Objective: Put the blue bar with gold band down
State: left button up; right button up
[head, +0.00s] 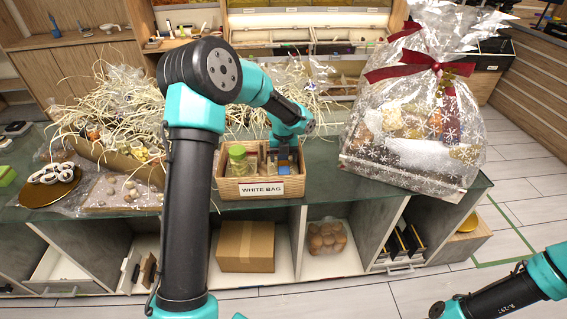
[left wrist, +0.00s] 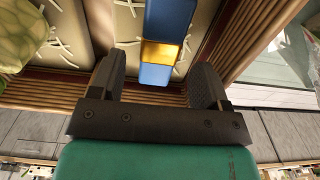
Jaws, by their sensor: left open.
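The blue bar with gold band (left wrist: 162,45) lies inside the wicker basket, in line with the gap between my left gripper's fingers in the left wrist view. My left gripper (left wrist: 160,85) is open, with a finger on either side of the bar's near end; I cannot tell whether either touches it. In the head view my left gripper (head: 285,160) reaches down into the basket (head: 250,192) labelled WHITE BAG. The bar is mostly hidden there. My right arm shows at the lower right, but its gripper is out of view.
A wrapped hamper with a red ribbon (head: 415,110) stands to the right on the counter. Straw-filled hampers (head: 115,120) crowd the left. Some dark counter (head: 325,180) is clear right of the basket.

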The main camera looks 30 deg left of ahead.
aim_at(284, 163)
pick_arm(q)
notch_tip(284, 163, up, 8)
jog(key=shift+r, duration=0.15)
dwell(0.6)
